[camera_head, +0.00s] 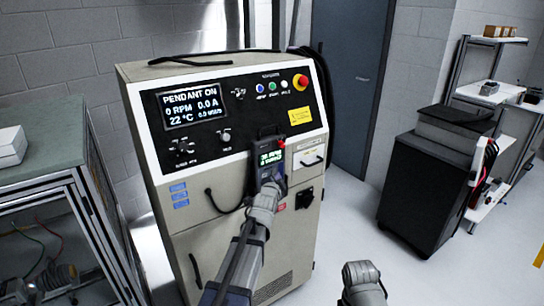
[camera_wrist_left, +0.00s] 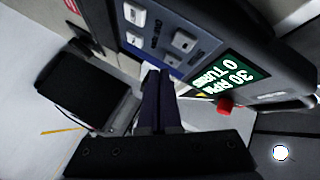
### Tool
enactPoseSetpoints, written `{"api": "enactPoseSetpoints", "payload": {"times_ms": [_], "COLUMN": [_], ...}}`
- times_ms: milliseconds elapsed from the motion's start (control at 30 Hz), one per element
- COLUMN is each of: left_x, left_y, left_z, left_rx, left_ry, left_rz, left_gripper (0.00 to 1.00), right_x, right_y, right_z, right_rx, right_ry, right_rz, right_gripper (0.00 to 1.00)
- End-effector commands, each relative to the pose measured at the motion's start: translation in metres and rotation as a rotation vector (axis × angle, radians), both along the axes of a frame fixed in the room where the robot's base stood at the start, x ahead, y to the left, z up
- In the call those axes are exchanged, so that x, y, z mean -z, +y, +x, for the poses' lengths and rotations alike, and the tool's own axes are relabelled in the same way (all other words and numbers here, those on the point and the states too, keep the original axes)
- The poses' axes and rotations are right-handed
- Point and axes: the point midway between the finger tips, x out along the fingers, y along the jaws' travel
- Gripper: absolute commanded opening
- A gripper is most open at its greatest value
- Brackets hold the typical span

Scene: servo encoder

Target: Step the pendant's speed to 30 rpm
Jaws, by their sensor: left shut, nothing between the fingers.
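The pendant (camera_head: 268,155) hangs on the front of the cabinet's black panel. Its green screen (camera_wrist_left: 232,80) reads 30 RPM and 0 TURNS in the left wrist view. Several pale square buttons (camera_wrist_left: 185,41) sit on its blue face beside the screen, and a red knob (camera_wrist_left: 226,106) is at its edge. My left gripper (camera_head: 269,182) is in front of the pendant's lower part. Its fingers (camera_wrist_left: 158,78) are shut and empty, with tips close to the button face; I cannot tell whether they touch. The cabinet display (camera_head: 192,106) reads PENDANT ON, 0 RPM, 0.0 A.
A red stop button (camera_head: 301,81) is at the cabinet panel's upper right. A workbench (camera_head: 40,160) stands left, a black cabinet (camera_head: 425,185) right. My right arm (camera_head: 361,275) shows low; floor there is free.

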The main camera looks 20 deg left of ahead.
Motion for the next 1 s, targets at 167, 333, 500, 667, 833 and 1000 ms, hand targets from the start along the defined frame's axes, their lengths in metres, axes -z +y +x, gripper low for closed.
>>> {"api": "enactPoseSetpoints", "payload": {"times_ms": [167, 333, 500, 667, 833, 1000], "left_x": [0.000, 0.000, 0.000, 0.000, 0.000, 0.000], "left_y": [0.000, -0.005, -0.018, -0.030, -0.041, -0.048], "left_z": [0.000, -0.004, -0.015, -0.024, -0.033, -0.037], "left_rx": [0.000, 0.001, 0.002, 0.001, 0.001, 0.001], "left_ry": [0.000, 0.001, 0.001, 0.000, 0.002, 0.001], "left_rz": [-0.001, 0.000, -0.001, 0.000, 0.000, 0.000], "left_gripper": [0.00, 0.00, 0.00, 0.00, 0.00, 0.00], "right_x": [0.000, 0.000, 0.000, 0.000, 0.000, 0.000], "right_y": [0.000, 0.000, 0.000, 0.000, 0.000, 0.000], "right_z": [0.000, 0.000, 0.000, 0.000, 0.000, 0.000], "right_rx": [0.000, 0.000, 0.000, 0.000, 0.000, 0.000], "right_ry": [0.000, 0.000, 0.000, 0.000, 0.000, 0.000], "right_rz": [0.000, 0.000, 0.000, 0.000, 0.000, 0.000], "right_gripper": [0.50, 0.50, 0.50, 0.50, 0.50, 0.50]}}
